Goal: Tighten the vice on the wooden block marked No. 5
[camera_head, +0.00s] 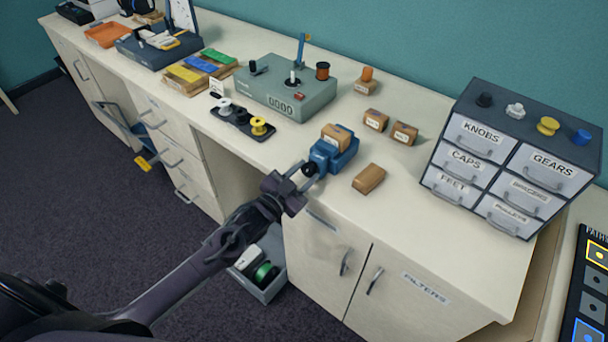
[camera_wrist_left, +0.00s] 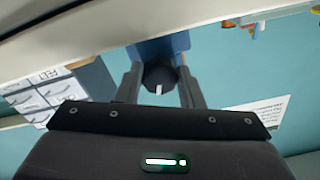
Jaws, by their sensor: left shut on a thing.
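The blue vice (camera_head: 325,160) stands on the cream worktop near its front edge, with a wooden block (camera_head: 336,137) between its jaws. The mark on that block is too small to read. My left gripper (camera_head: 302,172) is shut on the vice's black knob (camera_head: 309,169) at the front of the vice. In the left wrist view the dark round knob (camera_wrist_left: 160,78), with a white line on it, sits between the two fingers, and the blue vice body (camera_wrist_left: 155,47) shows behind it. My right gripper is in neither view.
Loose wooden blocks lie behind and right of the vice, one close by (camera_head: 369,179). A grey drawer cabinet (camera_head: 509,147) stands at the right. A green-grey winder box (camera_head: 290,92) and a dark spool tray (camera_head: 240,123) stand to the left.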

